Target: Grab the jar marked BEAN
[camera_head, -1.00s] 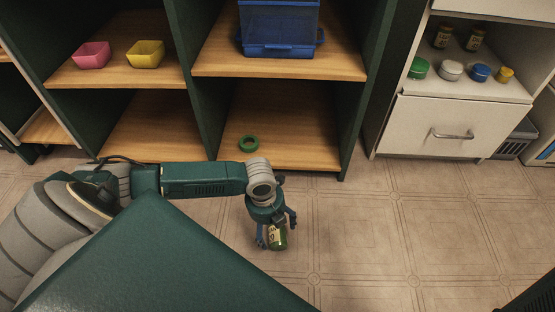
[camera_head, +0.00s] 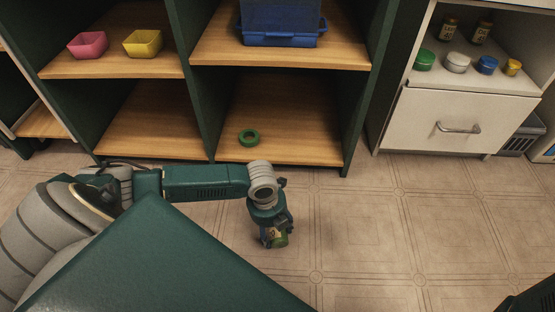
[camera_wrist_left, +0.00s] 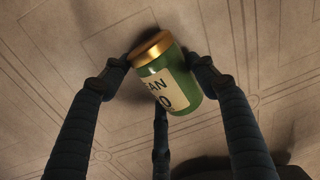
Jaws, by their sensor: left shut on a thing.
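A green jar (camera_head: 280,240) with a gold lid is in my left gripper (camera_head: 273,238), low in front of the shelf unit. In the left wrist view the jar (camera_wrist_left: 181,88) is tilted. Its cream label shows "AN" and part of a second line; the rest is turned away. The left gripper's dark fingers (camera_wrist_left: 160,80) are shut on the jar from both sides, with a third finger below it. The jar's gap to the floor is hard to tell. My right gripper is not in view.
Pink (camera_head: 88,45) and yellow (camera_head: 142,43) bowls and a blue crate (camera_head: 280,37) stand above. Several lidded jars (camera_head: 457,62) stand above a white drawer (camera_head: 455,120) at right. Tiled floor (camera_head: 390,230) is clear.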

